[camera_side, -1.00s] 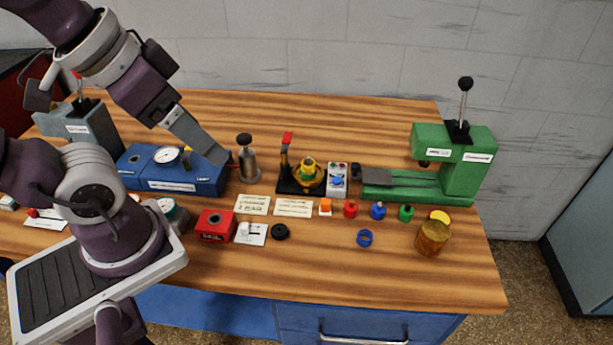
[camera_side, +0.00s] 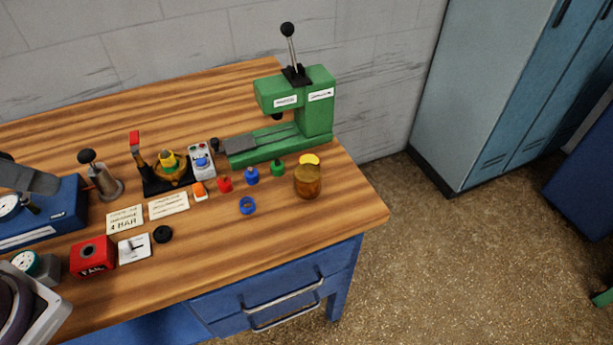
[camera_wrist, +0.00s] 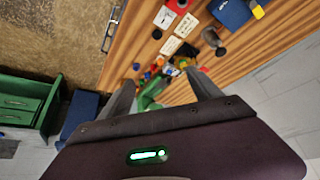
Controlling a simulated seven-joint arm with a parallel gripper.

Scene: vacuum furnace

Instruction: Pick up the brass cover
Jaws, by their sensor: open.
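Two brass-coloured things show in the side view, and I cannot tell for certain which is the cover. One is a brownish-gold cylinder (camera_side: 308,182) standing near the table's right front edge. The other is a yellow-gold round piece (camera_side: 169,162) in a black fixture with a red-tipped lever. My gripper (camera_wrist: 162,78) is open in the wrist view, its two fingers wide apart and nothing held. The small coloured parts and green press show small and distant between the fingers. In the side view only part of my arm shows at the left edge.
A green press (camera_side: 300,110) stands behind the cylinder, with a yellow disc (camera_side: 309,160) between them. Small red (camera_side: 225,184), blue (camera_side: 251,176) and green (camera_side: 278,168) parts and a blue ring (camera_side: 247,206) lie left of the cylinder. The front right tabletop is clear.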

